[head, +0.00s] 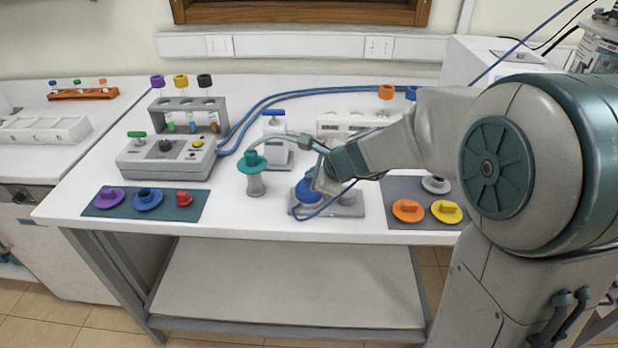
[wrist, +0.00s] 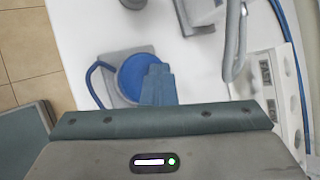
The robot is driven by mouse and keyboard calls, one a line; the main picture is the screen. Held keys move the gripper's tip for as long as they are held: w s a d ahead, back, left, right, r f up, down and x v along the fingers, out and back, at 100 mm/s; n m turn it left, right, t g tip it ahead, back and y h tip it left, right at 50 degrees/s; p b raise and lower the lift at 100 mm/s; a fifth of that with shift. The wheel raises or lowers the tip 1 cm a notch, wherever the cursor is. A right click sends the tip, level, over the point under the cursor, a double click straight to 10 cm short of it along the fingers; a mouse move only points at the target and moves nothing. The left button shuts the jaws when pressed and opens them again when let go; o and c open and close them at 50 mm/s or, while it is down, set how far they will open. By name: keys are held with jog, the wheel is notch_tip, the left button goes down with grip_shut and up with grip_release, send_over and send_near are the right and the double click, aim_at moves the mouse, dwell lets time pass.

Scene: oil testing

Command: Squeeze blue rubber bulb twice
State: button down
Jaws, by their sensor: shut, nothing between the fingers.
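The blue rubber bulb (head: 306,190) sits on a grey base (head: 345,205) near the front middle of the table, partly hidden behind my gripper in the head view. In the wrist view the round blue bulb (wrist: 140,72) shows just beyond my fingers. My gripper (wrist: 158,82) is shut with nothing between its fingers, and its tips overlap the bulb's edge in that view. In the head view my gripper (head: 318,188) is right by the bulb, pointing down. I cannot tell whether the fingers touch the bulb. A blue tube loops beside the base.
A teal-capped bottle (head: 255,180) stands left of the bulb, with a pale hose above it. A grey instrument (head: 166,155) and tube rack are farther left. Dark mats with coloured caps (head: 148,199) lie on both sides. The front table strip is free.

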jog(key=shift+r, duration=0.1)
jog(key=shift+r+p, duration=1.15)
jog(key=shift+r, duration=0.15)
notch_tip(320, 180, up, 5)
jog(key=p, duration=0.4)
jog(key=shift+p, duration=0.3)
dwell(1.7)
